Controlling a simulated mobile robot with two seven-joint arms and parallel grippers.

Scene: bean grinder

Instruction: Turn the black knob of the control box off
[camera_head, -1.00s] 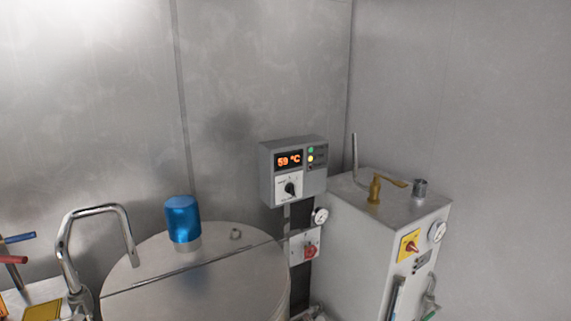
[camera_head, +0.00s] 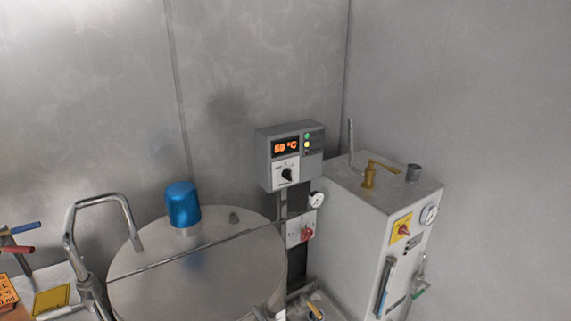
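The grey control box (camera_head: 290,155) is mounted on a dark post, in front of the metal wall near the middle of the head view. Its display (camera_head: 285,147) glows orange and seems to read 60 °C. Small green and yellow lights show beside the display. The black knob (camera_head: 287,174) sits on a white dial plate below the display. Its exact pointer setting is too small to tell. Neither of my grippers is in view.
A round steel tank (camera_head: 200,275) with a blue cap (camera_head: 183,204) stands at the lower left of the box. A red switch (camera_head: 306,233) is below the box. A bent steel pipe (camera_head: 72,225) rises at left.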

